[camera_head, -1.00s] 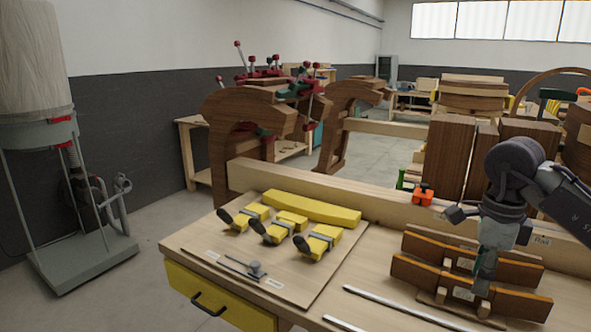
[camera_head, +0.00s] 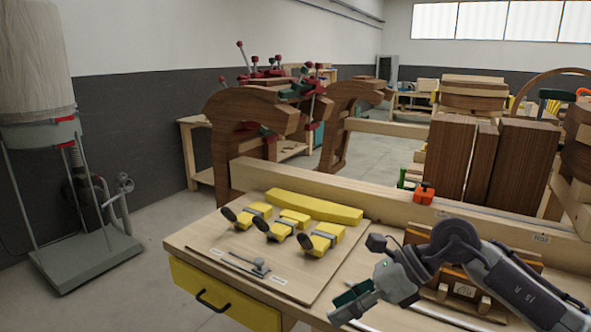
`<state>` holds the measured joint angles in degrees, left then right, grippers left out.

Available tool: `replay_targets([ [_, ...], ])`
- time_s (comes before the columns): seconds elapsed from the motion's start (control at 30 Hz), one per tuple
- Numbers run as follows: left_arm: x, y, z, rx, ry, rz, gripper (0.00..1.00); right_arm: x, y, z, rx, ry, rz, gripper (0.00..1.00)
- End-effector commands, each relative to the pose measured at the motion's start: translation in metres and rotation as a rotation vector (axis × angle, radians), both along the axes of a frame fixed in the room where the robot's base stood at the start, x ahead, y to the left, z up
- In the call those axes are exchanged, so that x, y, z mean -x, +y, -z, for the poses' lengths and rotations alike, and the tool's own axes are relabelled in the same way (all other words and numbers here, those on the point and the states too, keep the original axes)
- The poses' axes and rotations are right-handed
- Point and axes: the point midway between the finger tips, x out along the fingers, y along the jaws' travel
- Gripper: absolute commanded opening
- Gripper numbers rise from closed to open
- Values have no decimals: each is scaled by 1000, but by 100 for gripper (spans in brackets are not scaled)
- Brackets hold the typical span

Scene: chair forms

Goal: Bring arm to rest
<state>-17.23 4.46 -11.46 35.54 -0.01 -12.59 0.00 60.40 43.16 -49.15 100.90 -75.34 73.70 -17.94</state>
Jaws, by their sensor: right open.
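My right arm comes in from the lower right over the wooden workbench (camera_head: 215,240). Its gripper (camera_head: 352,304) is open and points down to the left, above the bench's front part. I see nothing between its fingers. The arm hides much of the curved brown slats in their holder (camera_head: 470,275). My left gripper is not in view.
Several yellow clamps (camera_head: 322,238) and a yellow block (camera_head: 313,207) lie on a board at the bench's left. A metal rod (camera_head: 375,325) lies near the front edge. An orange clamp (camera_head: 424,193) and tall dark wood blocks (camera_head: 455,155) stand behind.

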Motion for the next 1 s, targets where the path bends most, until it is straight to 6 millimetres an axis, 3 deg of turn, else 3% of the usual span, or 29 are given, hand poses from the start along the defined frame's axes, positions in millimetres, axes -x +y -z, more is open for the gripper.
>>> replay_targets([
  [0.03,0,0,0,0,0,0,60,15,35,-4,-174,52,6,45],
  [0.1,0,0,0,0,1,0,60,26,71,-27,-440,136,63,45],
  [0.2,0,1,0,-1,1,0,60,30,92,-64,-803,295,198,45],
  [0.3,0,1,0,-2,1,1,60,17,81,-89,-1134,493,398,45],
  [0.4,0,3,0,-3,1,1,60,-5,45,-86,-1418,717,659,45],
  [0.47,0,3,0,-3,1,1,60,-18,17,-68,-1563,859,843,45],
  [0.6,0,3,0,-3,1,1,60,-23,-49,12,-1796,1183,1330,45],
  [0.67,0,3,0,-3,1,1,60,-12,-70,52,-1840,1299,1537,45],
  [0.8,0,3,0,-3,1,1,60,36,-104,140,-1853,1527,2007,45],
  [0.83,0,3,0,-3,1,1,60,49,-108,156,1772,-1508,-2021,45],
  [1.0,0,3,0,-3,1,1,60,116,-120,215,1377,-1367,-2001,45],
])
